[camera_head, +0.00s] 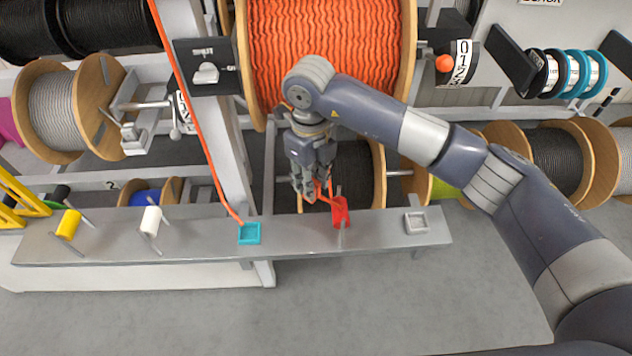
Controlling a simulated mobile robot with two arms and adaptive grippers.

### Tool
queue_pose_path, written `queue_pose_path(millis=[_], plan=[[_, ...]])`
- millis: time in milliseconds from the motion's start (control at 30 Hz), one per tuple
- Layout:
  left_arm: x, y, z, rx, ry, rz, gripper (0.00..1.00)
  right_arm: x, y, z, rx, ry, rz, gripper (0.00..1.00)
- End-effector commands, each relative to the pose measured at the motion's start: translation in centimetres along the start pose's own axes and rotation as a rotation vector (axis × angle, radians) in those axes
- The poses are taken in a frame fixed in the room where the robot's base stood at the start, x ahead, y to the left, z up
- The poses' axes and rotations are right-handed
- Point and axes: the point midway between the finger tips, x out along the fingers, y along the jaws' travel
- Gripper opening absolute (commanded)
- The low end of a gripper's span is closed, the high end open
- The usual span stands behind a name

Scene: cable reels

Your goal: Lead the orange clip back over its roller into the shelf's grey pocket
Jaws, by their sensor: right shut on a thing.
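My right gripper (305,196) reaches down from the upper right and is shut just above the shelf (375,235), left of the red roller (341,213). The orange clip in its fingers is mostly hidden; a short orange strand (321,190) shows between the fingertips and the roller. I cannot tell whether the strand touches the roller. The grey pocket (416,222) is at the shelf's right end, right of the roller, and looks empty. The large orange cable reel (330,50) stands behind, partly covered by my arm. My left gripper is not in view.
A second orange cable (205,140) runs down from the top to a teal pocket (250,233) on the shelf. White (150,221) and yellow (69,225) rollers stand further left. A dark cable reel (357,165) is close behind my gripper. Open floor lies in front.

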Motion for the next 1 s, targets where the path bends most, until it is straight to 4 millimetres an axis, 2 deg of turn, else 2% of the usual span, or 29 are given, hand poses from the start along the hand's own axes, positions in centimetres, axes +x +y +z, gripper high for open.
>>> queue_pose_path(millis=[300,700,1000], plan=[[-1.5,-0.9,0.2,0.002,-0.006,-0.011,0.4,-0.1,-2.6,-2.7,0.001,0.002,0.001,0.02],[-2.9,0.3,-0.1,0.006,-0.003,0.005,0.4,-0.1,-6.0,-6.1,0.001,0.001,0.001,0.02],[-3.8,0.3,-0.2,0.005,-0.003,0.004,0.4,-0.1,-8.5,-8.6,0.001,0.001,0.001,0.02]])
